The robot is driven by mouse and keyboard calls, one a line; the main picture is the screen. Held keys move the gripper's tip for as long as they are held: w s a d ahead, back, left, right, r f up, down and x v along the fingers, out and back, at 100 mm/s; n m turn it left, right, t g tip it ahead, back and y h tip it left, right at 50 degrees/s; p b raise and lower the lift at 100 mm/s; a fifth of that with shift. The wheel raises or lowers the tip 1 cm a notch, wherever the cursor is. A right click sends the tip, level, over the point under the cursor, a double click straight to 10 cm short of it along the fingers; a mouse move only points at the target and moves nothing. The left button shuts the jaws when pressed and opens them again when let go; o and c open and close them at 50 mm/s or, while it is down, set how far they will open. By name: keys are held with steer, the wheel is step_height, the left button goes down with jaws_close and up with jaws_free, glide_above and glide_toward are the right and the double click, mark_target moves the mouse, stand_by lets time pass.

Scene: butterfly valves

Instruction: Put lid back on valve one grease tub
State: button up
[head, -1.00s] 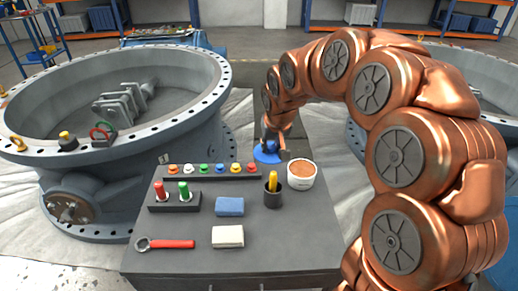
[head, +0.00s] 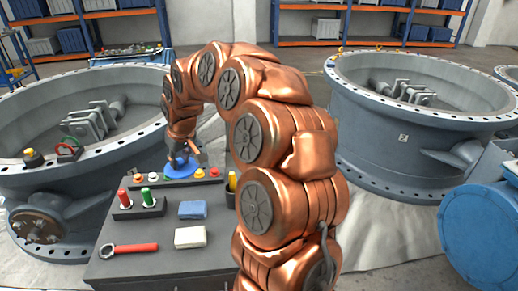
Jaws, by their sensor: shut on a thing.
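The blue lid (head: 183,170) is a round flat disc. My gripper (head: 185,159) is shut on it and holds it over the back edge of the grey workbench (head: 115,262), in front of the row of coloured caps, part of which it covers. The white grease tub with orange-brown grease is not visible now; my copper arm blocks the right part of the bench. The large grey valve body at left (head: 35,175) stands behind the bench.
The bench holds a red and a green bottle (head: 133,201), a blue cloth (head: 192,209), a white block (head: 190,237), a red-handled wrench (head: 130,248) and a dark cup with a yellow tool (head: 232,185). A second valve (head: 415,140) and a blue drum (head: 485,235) are at right.

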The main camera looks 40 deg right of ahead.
steer(key=s+d+f+n+b, duration=0.1)
steer(key=s+d, duration=0.4)
steer(key=d, duration=0.7)
steer(key=s+d+f+b, duration=0.1)
steer(key=s+d, duration=0.4)
steer(key=d, duration=0.8)
steer(key=shift+a+f+b, duration=0.15)
steer(key=shift+f+b, duration=1.05)
steer(key=shift+f, duration=2.05)
steer(key=shift+s, duration=0.2)
steer(key=shift+f+b, duration=0.2)
steer(key=shift+b, duration=0.45)
steer(key=o, duration=0.9)
steer(key=shift+o, duration=0.5)
